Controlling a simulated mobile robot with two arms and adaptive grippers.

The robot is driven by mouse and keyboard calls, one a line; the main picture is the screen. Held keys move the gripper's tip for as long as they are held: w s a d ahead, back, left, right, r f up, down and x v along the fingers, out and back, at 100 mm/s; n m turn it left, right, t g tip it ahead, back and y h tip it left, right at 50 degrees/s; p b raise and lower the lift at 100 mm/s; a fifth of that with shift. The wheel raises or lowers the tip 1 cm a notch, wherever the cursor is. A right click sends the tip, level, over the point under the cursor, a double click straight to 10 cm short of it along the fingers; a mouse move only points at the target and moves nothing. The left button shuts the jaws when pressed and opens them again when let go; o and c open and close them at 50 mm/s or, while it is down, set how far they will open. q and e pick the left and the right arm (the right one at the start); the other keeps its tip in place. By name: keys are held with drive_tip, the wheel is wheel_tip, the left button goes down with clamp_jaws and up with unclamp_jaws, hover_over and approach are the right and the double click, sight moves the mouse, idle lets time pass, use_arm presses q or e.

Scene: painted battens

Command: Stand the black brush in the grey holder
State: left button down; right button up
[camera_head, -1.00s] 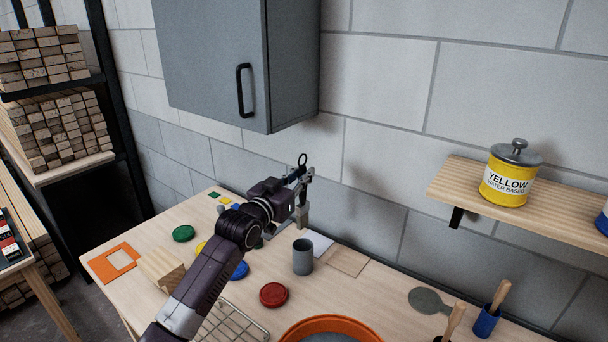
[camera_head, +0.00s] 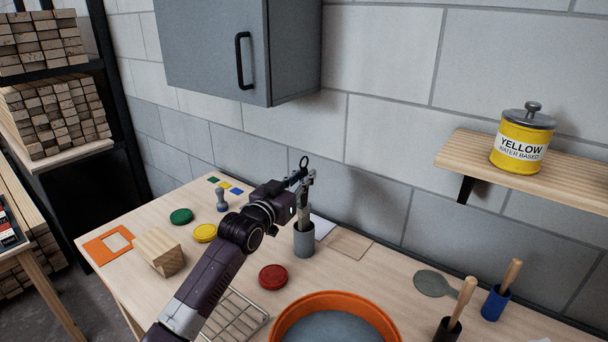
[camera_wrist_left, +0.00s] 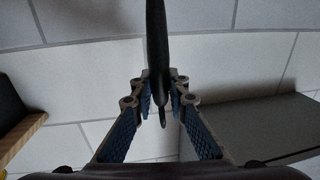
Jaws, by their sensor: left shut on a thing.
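The black brush (camera_head: 304,163), with a ring at its top end, is upright in my left gripper (camera_head: 304,188). In the left wrist view, the fingers (camera_wrist_left: 158,98) are closed around its dark handle (camera_wrist_left: 157,45). The grey holder (camera_head: 303,242) is a small upright cup on the table, directly below the gripper. The brush's lower end meets the holder's mouth in the head view. I cannot tell how deep it sits, as the cup wall hides the inside. My right gripper is not in view.
An orange tub (camera_head: 335,322) and a red lid (camera_head: 273,277) are in front of the holder. A blue cup (camera_head: 494,305) and a dark cup (camera_head: 447,329) hold wooden handles at right. A grey cabinet (camera_head: 210,45) hangs above. A wooden block (camera_head: 158,250) stands left.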

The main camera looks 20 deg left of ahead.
sight(304, 205)
use_arm(q)
drive_tip(key=shift+f+b, duration=1.3)
drive_tip(key=shift+f, duration=1.1)
drive_tip(key=c, duration=1.8)
unclamp_jaws()
drive_tip(key=v, duration=1.2)
